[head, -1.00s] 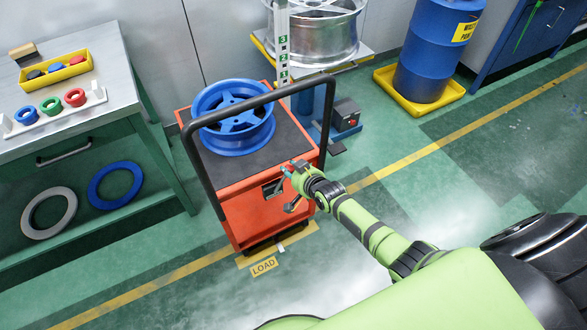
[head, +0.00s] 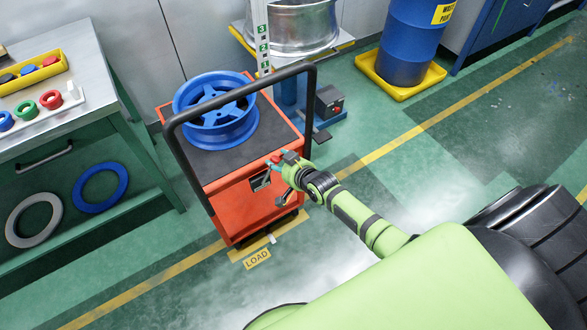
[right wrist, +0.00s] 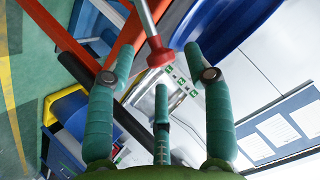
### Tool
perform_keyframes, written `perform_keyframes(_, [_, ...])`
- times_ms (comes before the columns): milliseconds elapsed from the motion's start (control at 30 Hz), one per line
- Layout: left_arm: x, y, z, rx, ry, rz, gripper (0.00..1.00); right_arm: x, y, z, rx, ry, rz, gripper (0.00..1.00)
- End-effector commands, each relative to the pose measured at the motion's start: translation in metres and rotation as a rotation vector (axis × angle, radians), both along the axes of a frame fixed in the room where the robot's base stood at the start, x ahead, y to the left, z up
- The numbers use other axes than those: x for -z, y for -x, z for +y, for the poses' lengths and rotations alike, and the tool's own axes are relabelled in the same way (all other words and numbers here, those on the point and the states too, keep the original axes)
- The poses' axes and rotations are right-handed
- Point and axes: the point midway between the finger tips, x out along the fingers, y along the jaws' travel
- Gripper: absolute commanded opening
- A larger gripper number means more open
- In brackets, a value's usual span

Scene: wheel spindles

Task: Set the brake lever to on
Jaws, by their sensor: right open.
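The brake lever shows in the right wrist view as a metal rod with a red knob (right wrist: 160,52) on its end. The knob sits between the fingertips of my right gripper (right wrist: 155,75), with gaps on both sides. The gripper is open and its teal fingers are spread. In the head view my right gripper (head: 277,161) is at the upper front of the orange cart (head: 235,212), above a small panel (head: 261,181). A speck of red shows at its fingertips; the lever's lower part is hidden. I cannot read the lever's setting. My left gripper is not in view.
A blue wheel (head: 215,110) lies on the cart top, under a black handle frame (head: 312,100). A workbench (head: 95,125) with coloured rings stands at the left. A blue barrel (head: 408,45) stands in a yellow tray (head: 400,84) behind. The floor at the right is clear.

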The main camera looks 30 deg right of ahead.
Motion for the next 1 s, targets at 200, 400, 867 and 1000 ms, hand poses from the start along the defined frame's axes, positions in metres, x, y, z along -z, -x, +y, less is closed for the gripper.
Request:
perform_keyframes(200, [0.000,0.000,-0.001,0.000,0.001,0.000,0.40,-0.019,0.032,-0.005,0.000,0.001,0.001,0.52])
perform_keyframes(400, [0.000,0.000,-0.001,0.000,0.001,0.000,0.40,-0.036,0.060,-0.008,0.000,0.000,0.002,0.52])
perform_keyframes(867, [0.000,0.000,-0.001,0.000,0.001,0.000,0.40,-0.050,0.083,-0.011,0.000,-0.001,0.001,0.52])
perform_keyframes(1000, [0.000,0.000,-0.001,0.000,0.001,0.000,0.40,-0.050,0.082,-0.011,0.000,-0.001,0.001,0.52])
